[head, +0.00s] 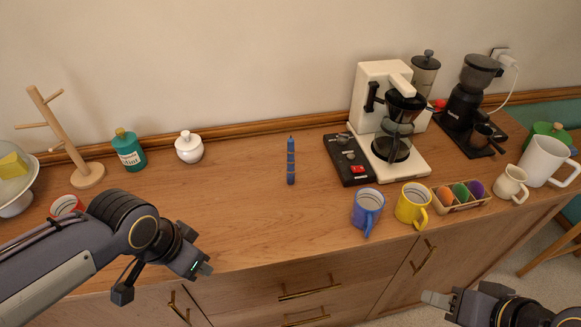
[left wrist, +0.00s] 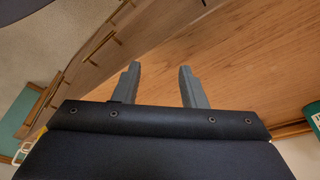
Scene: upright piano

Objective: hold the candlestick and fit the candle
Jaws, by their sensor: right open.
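A slim blue candle (head: 291,165) with thin bands stands upright near the middle of the wooden sideboard top in the head view. I cannot make out a candlestick in either view. My left gripper (head: 200,269) is over the front edge of the sideboard, to the left of and nearer than the candle, apart from it. In the left wrist view its two fingers (left wrist: 158,88) are spread with nothing between them. My right gripper (head: 436,300) is low at the bottom right, in front of the sideboard, open and seemingly empty.
On the sideboard (head: 245,215), a coffee maker (head: 372,85), black scale (head: 347,160), blue mug (head: 368,208) and yellow mug (head: 411,205) stand right of the candle. A white sugar pot (head: 189,149), green tin (head: 129,152) and mug tree (head: 88,176) stand left. Wood around the candle is clear.

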